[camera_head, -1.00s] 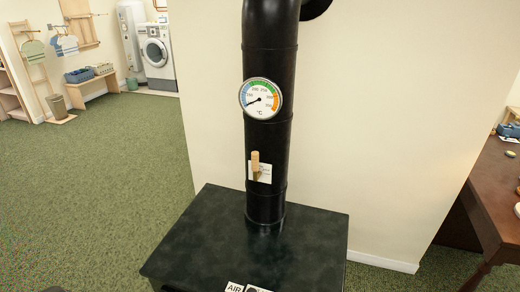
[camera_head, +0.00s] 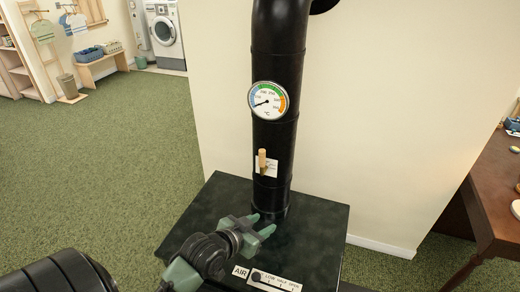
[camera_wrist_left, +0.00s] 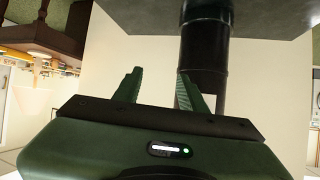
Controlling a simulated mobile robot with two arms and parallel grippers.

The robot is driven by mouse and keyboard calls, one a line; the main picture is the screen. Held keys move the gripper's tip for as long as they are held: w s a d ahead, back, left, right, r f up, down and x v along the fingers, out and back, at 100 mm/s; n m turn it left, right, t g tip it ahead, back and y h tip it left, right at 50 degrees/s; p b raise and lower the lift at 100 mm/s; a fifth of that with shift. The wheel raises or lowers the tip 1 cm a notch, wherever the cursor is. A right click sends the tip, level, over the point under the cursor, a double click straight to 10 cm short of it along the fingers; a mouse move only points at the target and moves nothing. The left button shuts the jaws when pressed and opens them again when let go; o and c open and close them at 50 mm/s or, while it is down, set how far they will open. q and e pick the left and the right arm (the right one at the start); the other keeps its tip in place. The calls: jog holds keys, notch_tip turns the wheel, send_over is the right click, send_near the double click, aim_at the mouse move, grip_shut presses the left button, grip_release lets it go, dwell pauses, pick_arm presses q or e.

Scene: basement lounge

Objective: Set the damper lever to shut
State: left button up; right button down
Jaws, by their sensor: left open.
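The damper lever (camera_head: 262,159) is a short light-wood handle on the front of the black stovepipe (camera_head: 280,62). It points upward over a small white label plate (camera_head: 270,168), whose words are too small to read. My left gripper (camera_head: 264,223) is open and empty above the stove top, below the lever and apart from it. The wrist view shows the two green fingers (camera_wrist_left: 160,74) spread, with the pipe (camera_wrist_left: 205,60) beyond the right one; I cannot make out the lever there. My right gripper is not in view.
The dark stove top (camera_head: 322,226) lies under the pipe. An air slider plate (camera_head: 275,281) is at its front edge. A round thermometer (camera_head: 268,100) sits above the lever. A wooden table (camera_head: 492,190) stands at right; green carpet (camera_head: 110,185) is clear at left.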

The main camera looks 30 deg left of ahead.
aim_at(260, 155)
pick_arm(q)
jog(key=w+a+r+n+t+y, duration=0.1)
jog(key=w+a+r+t, duration=0.55)
jog(key=a+r, duration=0.4)
jog(key=shift+g, duration=0.25)
jog(key=w, duration=0.2)
jog(key=w+d+r+p, duration=0.1)
jog(key=w, duration=0.3)
jog(key=shift+w+d+r+p, duration=0.2)
jog(key=shift+r+p, duration=0.1)
jog(key=shift+p, duration=0.1)
jog(key=shift+w+f, duration=0.1)
jog(key=shift+w, duration=0.55)
grip_shut()
